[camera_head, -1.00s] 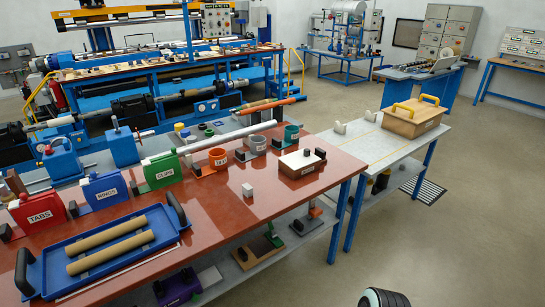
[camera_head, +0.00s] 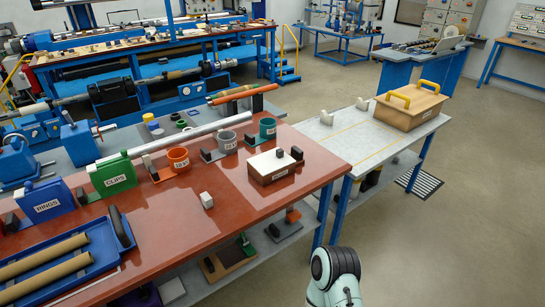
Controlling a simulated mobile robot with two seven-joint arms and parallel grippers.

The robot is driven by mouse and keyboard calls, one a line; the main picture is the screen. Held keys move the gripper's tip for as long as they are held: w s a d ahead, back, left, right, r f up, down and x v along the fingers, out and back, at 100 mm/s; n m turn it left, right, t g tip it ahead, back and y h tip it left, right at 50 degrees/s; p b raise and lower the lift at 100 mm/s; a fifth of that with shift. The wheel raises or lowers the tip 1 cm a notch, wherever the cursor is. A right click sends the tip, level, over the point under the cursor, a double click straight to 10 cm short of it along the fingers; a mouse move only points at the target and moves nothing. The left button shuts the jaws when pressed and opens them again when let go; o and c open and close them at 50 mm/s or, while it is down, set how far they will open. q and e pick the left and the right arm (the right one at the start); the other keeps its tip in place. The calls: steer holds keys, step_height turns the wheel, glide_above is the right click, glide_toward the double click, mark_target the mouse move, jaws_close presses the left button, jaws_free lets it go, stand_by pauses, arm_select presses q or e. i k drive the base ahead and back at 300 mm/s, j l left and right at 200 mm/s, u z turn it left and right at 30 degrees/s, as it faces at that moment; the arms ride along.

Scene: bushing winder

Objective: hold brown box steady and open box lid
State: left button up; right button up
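A larger tan-brown box (camera_head: 405,118) with a closed lid and two yellow handles (camera_head: 414,92) sits on the grey table to the right. Nothing touches either box. Neither of my grippers is in view; only a pale link of my arm with a black ring shows at the bottom.
The red table (camera_head: 225,205) also holds a white block (camera_head: 206,200), orange, grey and teal cups, a green CLIPS bin (camera_head: 113,174) and a blue tray (camera_head: 100,243) with brown tubes. White supports stand on the grey table (camera_head: 345,140).

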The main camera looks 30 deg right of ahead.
mark_target(268, 162)
steer(key=i+l, duration=0.15)
steer(key=l, duration=0.25)
steer(key=i+l+u, duration=0.1)
steer(key=l, duration=0.35)
steer(key=i+l, duration=0.15)
steer(key=l, duration=0.25)
steer(key=i+l+u, duration=0.1)
steer(key=l, duration=0.3)
steer(key=i+l, duration=0.15)
steer(key=l, duration=0.3)
